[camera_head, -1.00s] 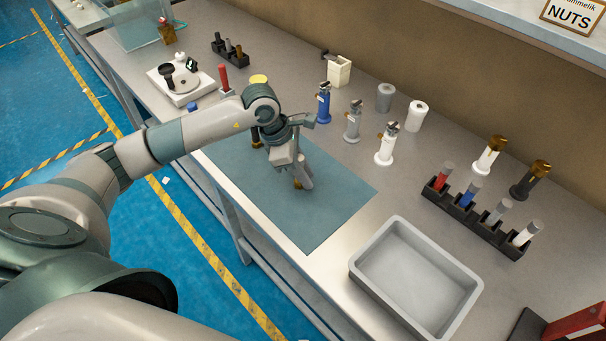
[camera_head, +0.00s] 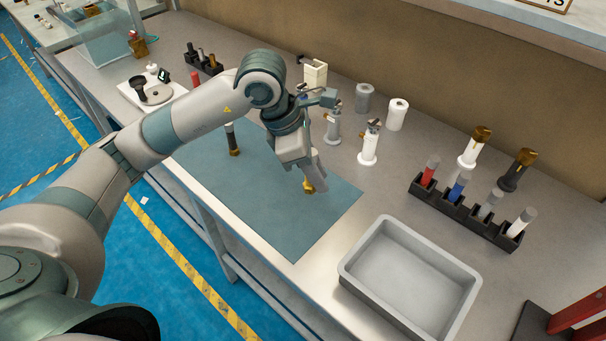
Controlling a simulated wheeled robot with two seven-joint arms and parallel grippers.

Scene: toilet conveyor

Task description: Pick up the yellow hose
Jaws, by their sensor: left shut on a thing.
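My left gripper (camera_head: 311,180) is over the right part of the blue-grey mat (camera_head: 275,215), pointing down. It is shut on a small yellow-gold piece (camera_head: 308,187), whose end shows at the fingertips. The fingers hide the rest, so I cannot tell for sure that it is the yellow hose. The piece looks close above the mat; I cannot tell whether it touches. A dark and white tool with a gold lower end (camera_head: 233,140) stands on the mat to the left, apart from the gripper. My right gripper is not in view.
A grey tray (camera_head: 352,268) stands at the front right. A black rack (camera_head: 462,222) with several coloured cylinders is behind it. A white torch (camera_head: 369,145) and a grey torch (camera_head: 332,125) stand behind the mat. The mat's front is clear.

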